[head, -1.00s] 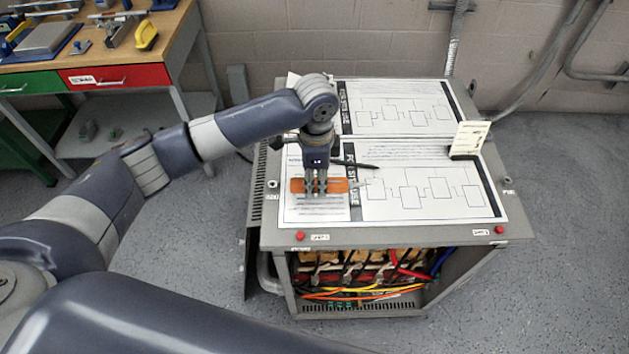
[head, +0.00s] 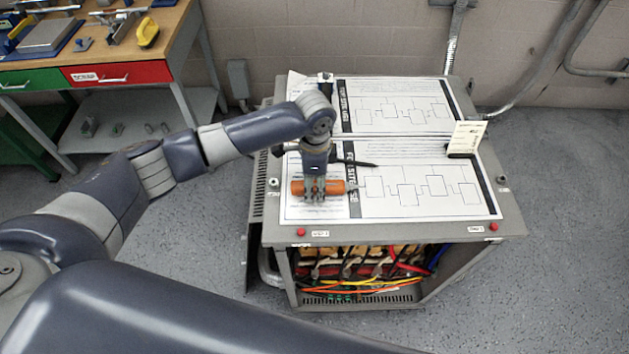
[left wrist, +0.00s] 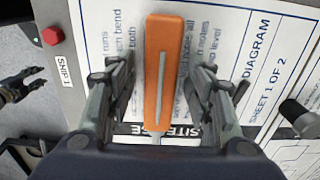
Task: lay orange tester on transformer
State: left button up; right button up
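The orange tester (head: 333,187) lies on the printed sheet on top of the transformer (head: 390,232), near its left front. Its thin grey shaft points right in the head view. In the left wrist view the tester (left wrist: 165,60) stands upright in the picture, with the shaft at the bottom. My left gripper (head: 314,197) is right over it. Its two fingers (left wrist: 162,85) stand apart on either side of the tester, with sheet showing in both gaps.
A dark pen-like rod (head: 355,162) lies behind the tester. A cream card (head: 467,137) stands at the right in a black holder. Red buttons (head: 494,227) sit on the front edge, above open wiring (head: 360,275). A workbench (head: 185,30) stands at the back left.

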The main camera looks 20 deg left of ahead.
aim_at(314, 186)
pick_arm(q)
jog(key=shift+f+b, duration=0.25)
jog(key=shift+b, duration=0.35)
jog(key=shift+w+r+b, duration=0.1)
jog(key=shift+r+b, duration=0.2)
jog(key=shift+r, duration=0.1)
notch_tip(314, 186, up, 10)
jog(key=b, duration=0.2)
jog(key=shift+s+r, duration=0.2)
jog(key=shift+s, duration=0.05)
jog(key=shift+s+f, duration=0.1)
